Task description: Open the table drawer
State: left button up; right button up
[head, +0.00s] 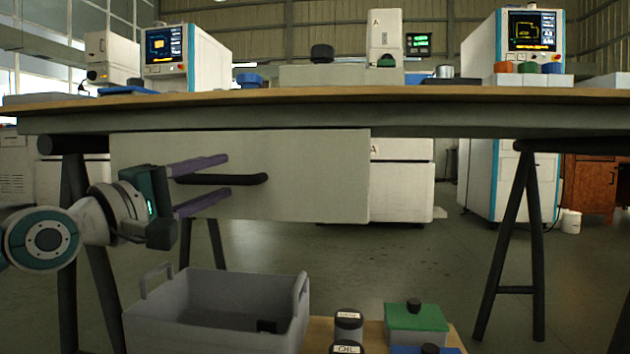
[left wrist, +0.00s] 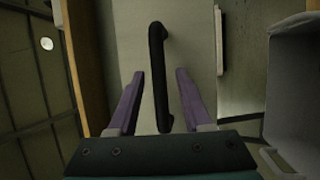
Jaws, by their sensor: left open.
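The table drawer (head: 310,175) is a pale grey front under the wooden tabletop, and it looks closed. Its black bar handle (head: 250,179) runs level across the front. My left gripper (head: 229,175) comes in from the left with its two purple fingers open, one above and one below the handle. In the left wrist view the handle (left wrist: 157,75) lies between the open fingers (left wrist: 158,80), with a gap on both sides. The drawer front (left wrist: 195,35) shows behind it. The handle's left end is partly hidden by the gripper in the head view. My right gripper is not in view.
A grey bin (head: 215,310) stands below the drawer, beside a wooden surface with dark jars (head: 348,325) and a green-topped box (head: 416,322). Black trestle legs (head: 515,230) hold the table (head: 450,97). The floor right of the drawer is open.

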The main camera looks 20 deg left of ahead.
pick_arm(q)
jog(key=shift+c, duration=0.4)
grip_shut()
dwell(0.9)
